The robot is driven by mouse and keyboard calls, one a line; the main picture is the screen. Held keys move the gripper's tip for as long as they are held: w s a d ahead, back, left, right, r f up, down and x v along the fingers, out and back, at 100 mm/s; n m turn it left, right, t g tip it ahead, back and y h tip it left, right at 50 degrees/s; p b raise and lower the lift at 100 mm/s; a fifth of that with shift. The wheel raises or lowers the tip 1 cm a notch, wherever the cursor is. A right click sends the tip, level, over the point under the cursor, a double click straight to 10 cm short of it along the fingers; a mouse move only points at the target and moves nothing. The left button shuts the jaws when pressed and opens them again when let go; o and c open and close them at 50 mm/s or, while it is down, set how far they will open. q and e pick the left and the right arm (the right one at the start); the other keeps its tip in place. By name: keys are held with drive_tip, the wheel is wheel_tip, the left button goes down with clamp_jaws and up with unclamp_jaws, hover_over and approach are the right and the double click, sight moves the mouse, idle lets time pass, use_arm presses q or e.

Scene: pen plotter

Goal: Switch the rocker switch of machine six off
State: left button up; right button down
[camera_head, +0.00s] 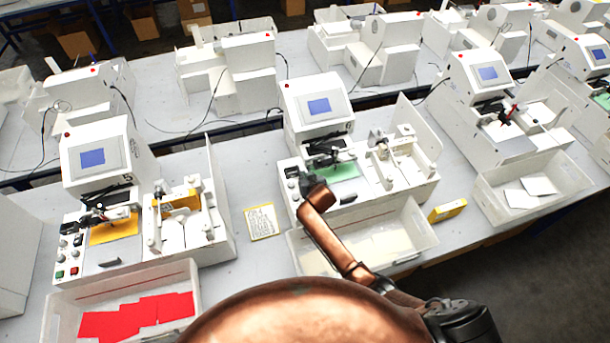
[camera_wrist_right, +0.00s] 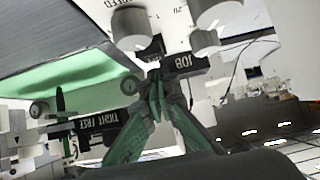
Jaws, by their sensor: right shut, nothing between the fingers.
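The middle machine (camera_head: 318,105), white with a blue screen, stands in front of me; its number is too small to read surely, so I cannot confirm it is machine six. My right gripper (camera_head: 312,186) is at the left front of this machine, over its control panel. In the right wrist view the gripper's green-tinted fingers (camera_wrist_right: 157,88) are shut and empty, close to a dark part (camera_wrist_right: 152,50) beside the "JOB" label and between pale round knobs (camera_wrist_right: 131,26). I cannot tell whether that dark part is the rocker switch, or its position. My left gripper is not in view.
A similar machine (camera_head: 98,165) stands to the left, with a white bin (camera_head: 50,318) of red sheets before it. Another bin (camera_head: 424,243) lies below my right arm. A yellow box (camera_head: 447,211) and a note card (camera_head: 261,221) lie on the table.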

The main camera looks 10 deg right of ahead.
drive_tip(key=r+p, duration=0.3)
drive_tip(key=r, duration=0.1)
drive_tip(key=shift+w+a+p, duration=0.15)
drive_tip(key=shift+w+p, duration=0.2)
drive_tip(key=shift+w, duration=0.05)
drive_tip(key=s+r+b, duration=0.1)
drive_tip(key=s+r, duration=0.5)
drive_tip(key=r, duration=0.2)
drive_tip(key=shift+d+b, duration=0.25)
drive_tip(key=shift+b, duration=0.1)
